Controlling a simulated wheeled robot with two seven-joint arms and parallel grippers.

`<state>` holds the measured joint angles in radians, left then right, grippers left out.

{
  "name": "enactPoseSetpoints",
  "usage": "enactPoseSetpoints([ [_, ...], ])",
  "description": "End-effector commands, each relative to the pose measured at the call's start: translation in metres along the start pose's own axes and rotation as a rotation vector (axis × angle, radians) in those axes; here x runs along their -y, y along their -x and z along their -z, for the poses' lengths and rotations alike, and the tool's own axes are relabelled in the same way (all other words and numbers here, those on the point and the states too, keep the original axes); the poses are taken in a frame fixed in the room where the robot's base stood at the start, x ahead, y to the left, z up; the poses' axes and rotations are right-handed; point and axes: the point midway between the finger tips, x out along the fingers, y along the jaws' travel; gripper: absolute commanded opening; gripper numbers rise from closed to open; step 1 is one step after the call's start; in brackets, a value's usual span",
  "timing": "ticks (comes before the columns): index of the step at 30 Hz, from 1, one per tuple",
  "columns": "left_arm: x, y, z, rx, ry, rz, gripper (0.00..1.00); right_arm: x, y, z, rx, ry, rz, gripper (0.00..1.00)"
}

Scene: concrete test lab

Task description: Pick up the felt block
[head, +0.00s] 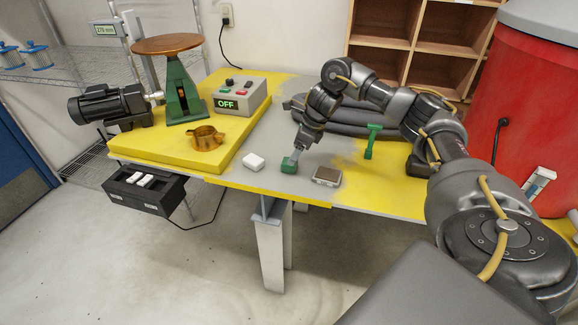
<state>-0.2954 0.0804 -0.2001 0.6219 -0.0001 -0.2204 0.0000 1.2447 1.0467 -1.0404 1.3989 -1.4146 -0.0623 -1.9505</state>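Three small blocks lie near the front edge of the table: a green block (289,165), a white block (253,161) and a flat brown-topped block with a grey rim (327,176). Which one is felt I cannot tell for sure from the surfaces. My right arm comes in from the right, and its gripper (293,156) points down at the green block, with the tips at or touching its top. The fingers are too small to show whether they are shut on it. The green block seems to rest on the table. My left gripper is not in view.
A raised yellow board (160,160) on the left carries a brass-coloured part (206,137), a green stand, a motor and a control box (241,97) reading OFF. A green upright piece (372,141) stands right of the blocks. Dark rolled material lies behind. A red bin (525,110) stands at right.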

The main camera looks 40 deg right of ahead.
Motion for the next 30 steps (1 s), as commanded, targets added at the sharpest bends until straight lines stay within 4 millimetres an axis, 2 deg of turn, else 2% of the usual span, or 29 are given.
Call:
enactPoseSetpoints([
  [4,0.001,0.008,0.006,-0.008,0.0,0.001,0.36,0.0,-0.012,0.001,-0.004,-0.002,-0.002,0.71],
  [12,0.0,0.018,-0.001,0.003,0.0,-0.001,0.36,0.002,-0.048,0.003,-0.001,-0.001,-0.001,0.71],
  [20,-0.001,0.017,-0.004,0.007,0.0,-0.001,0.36,0.002,-0.051,0.003,0.0,-0.001,0.001,0.71],
  [23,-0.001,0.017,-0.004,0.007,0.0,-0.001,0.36,0.002,-0.051,0.003,0.0,-0.001,0.001,0.6],
  [30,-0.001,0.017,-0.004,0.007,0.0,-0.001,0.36,0.002,-0.051,0.003,0.0,-0.001,0.001,0.29],
])
